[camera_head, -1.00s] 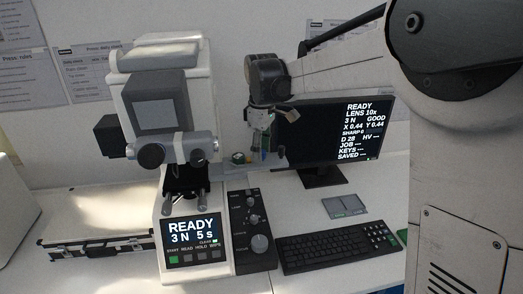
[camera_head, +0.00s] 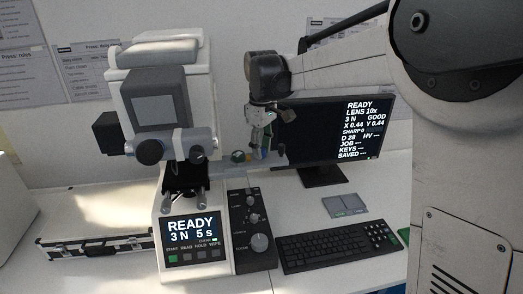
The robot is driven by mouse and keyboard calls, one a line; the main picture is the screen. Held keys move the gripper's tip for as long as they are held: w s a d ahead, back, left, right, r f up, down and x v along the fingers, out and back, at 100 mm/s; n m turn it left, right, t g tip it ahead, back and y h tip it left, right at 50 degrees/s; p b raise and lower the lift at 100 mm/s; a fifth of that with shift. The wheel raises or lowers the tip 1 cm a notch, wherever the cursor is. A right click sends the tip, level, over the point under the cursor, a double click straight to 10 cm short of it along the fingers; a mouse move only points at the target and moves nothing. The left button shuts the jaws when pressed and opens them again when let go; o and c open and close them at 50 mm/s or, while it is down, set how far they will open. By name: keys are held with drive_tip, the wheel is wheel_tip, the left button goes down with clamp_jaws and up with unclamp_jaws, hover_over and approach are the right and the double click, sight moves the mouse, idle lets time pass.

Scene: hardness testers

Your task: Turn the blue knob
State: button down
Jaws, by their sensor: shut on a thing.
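The hardness tester (camera_head: 170,110) stands left of centre with a lit front screen reading READY, 3 N, 5 s. My gripper (camera_head: 263,153) points down just right of the tester's column, in front of the monitor's left edge. A small bluish patch, the blue knob (camera_head: 255,153), shows at its fingertips. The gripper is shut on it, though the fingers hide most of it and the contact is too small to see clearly.
A control box (camera_head: 246,262) with several grey knobs stands beside the tester's base. A monitor (camera_head: 375,140) is behind and right of my gripper, with a keyboard (camera_head: 338,248) and grey pad (camera_head: 345,206) before it. A case (camera_head: 95,243) lies left.

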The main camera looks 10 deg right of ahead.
drive_tip(key=m+b, duration=0.1)
drive_tip(key=m, duration=0.4)
drive_tip(key=shift+m+b, duration=0.3)
drive_tip(key=m+b, duration=0.1)
drive_tip(key=m, duration=0.3)
drive_tip(key=shift+m, duration=0.3)
drive_tip(key=m, duration=0.5)
drive_tip(key=shift+b, duration=0.35)
drive_tip(key=m, duration=0.5)
drive_tip(key=c, duration=1.5)
unclamp_jaws()
drive_tip(key=shift+r, duration=0.1)
